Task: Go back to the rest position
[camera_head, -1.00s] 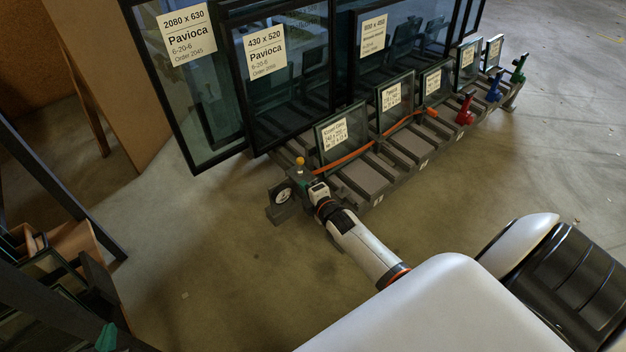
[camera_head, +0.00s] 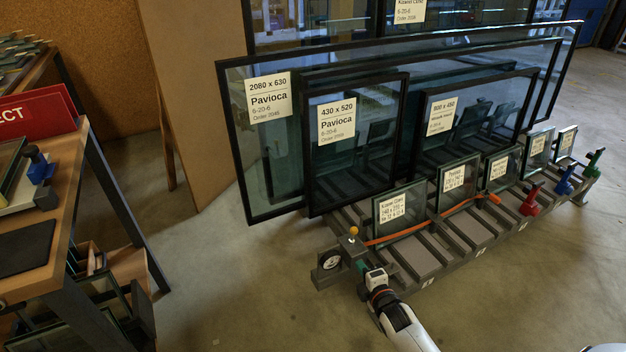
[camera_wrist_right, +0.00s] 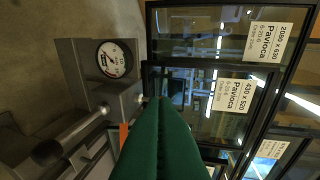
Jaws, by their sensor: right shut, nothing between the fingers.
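My right gripper (camera_head: 361,267) is at the near left end of the glass rack (camera_head: 415,258), just right of a round dial gauge (camera_head: 330,260). Its green fingers are shut with nothing between them. In the right wrist view the shut green fingers (camera_wrist_right: 160,103) point toward the framed panes, with the gauge (camera_wrist_right: 114,60) to their left. I cannot tell from these views whether the fingertips touch the rack end. My left gripper is not in view.
Large framed panes (camera_head: 360,140) lean behind the rack, and smaller labelled panes (camera_head: 402,205) stand on it. An orange strap (camera_head: 395,236) runs along them. Red (camera_head: 531,200) and blue clamps sit at the right. A wooden workbench (camera_head: 60,225) stands left; floor between is clear.

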